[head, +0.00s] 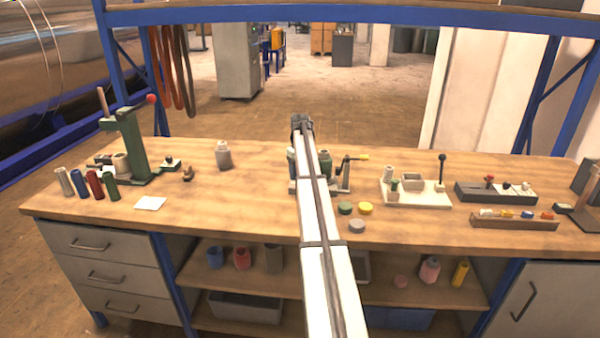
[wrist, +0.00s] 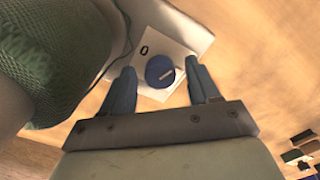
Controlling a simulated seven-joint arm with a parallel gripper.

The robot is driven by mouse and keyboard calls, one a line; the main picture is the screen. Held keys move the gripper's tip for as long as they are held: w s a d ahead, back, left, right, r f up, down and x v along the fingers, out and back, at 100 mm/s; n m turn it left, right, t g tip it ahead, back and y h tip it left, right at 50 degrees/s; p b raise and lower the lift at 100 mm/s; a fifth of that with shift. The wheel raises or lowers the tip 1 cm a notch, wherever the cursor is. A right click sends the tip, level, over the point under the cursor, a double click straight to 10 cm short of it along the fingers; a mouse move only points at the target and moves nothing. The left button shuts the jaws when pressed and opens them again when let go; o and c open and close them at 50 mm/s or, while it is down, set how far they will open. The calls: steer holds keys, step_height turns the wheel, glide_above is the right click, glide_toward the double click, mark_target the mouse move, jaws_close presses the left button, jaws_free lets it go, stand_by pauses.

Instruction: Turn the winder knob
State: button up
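In the wrist view a round blue knob (wrist: 160,66) with a pale pointer line sits on a light grey plate (wrist: 177,46) marked "0". My gripper (wrist: 159,72) is open, with one blue-grey finger on each side of the knob. A gap shows on both sides, so the fingers look apart from it. A large textured green spool (wrist: 55,65) fills the left of that view. In the head view the winder (head: 345,174), with a yellow-tipped crank, stands mid-bench, partly behind my arm. The knob and fingertips cannot be made out there.
Green, yellow and grey discs (head: 356,226) lie on the bench (head: 250,200) right of my arm. A white fixture (head: 425,198) with a black lever stands farther right. A green press (head: 128,145) stands at left. A grey bottle (head: 223,156) stands left of the winder.

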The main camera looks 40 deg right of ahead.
step_height(320, 180, up, 14)
stand_by(0.8)
steer(key=shift+f, duration=0.1)
step_height(320, 180, down, 13)
steer(key=n, duration=0.6)
steer(key=shift+w+f, duration=0.1)
steer(key=shift+w, duration=0.05)
stand_by(0.7)
steer(key=c, duration=1)
steer(key=shift+c, duration=0.2)
